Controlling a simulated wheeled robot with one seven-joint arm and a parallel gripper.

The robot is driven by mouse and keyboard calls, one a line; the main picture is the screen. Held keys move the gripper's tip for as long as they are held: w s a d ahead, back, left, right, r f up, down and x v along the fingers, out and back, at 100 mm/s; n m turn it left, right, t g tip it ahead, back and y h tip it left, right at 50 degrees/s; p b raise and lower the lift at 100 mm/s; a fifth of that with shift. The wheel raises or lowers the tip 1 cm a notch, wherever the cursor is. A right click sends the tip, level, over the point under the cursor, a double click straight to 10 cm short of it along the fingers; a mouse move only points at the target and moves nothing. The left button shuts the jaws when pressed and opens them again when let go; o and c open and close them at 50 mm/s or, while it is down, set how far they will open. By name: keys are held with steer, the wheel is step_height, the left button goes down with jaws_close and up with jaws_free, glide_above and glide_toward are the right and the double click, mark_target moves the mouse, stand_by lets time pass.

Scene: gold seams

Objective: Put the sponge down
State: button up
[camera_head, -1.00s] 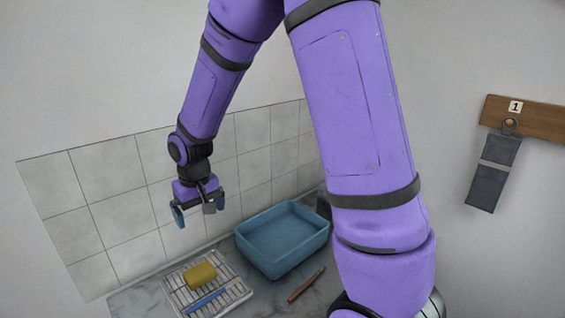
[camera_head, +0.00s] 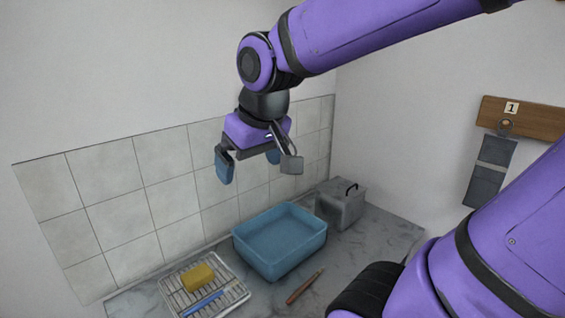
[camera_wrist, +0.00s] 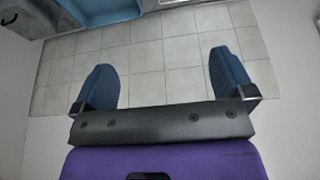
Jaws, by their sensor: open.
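The yellow sponge (camera_head: 198,278) lies on the white slatted drying rack (camera_head: 176,296) at the lower left of the head view, behind a blue stick-like object (camera_head: 204,303). My gripper (camera_head: 247,165) is open and empty, high above the blue basin (camera_head: 263,262) and well apart from the sponge. Its two blue fingertips stand wide apart in the wrist view (camera_wrist: 165,82), with only wall tiles between them. The sponge does not show in the wrist view.
A grey lidded box (camera_head: 341,204) stands right of the basin. A brown-handled tool (camera_head: 305,287) lies on the stone counter (camera_head: 385,237) in front. Wall tiles (camera_head: 165,175) rise behind. A dark strap (camera_head: 492,165) hangs from a wooden board (camera_head: 532,118) on the right.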

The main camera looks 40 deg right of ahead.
steer(key=s+r+t, duration=0.1)
steer(key=s, duration=0.6)
steer(key=shift+s+d+r, duration=0.25)
steer(key=shift+d+r, duration=0.1)
steer(key=shift+r, duration=0.05)
steer(key=shift+w, duration=0.1)
stand_by(0.9)
steer(key=g, duration=0.5)
glide_above(197, 273)
step_height(197, 273, down, 32)
steer(key=shift+f, duration=5.9)
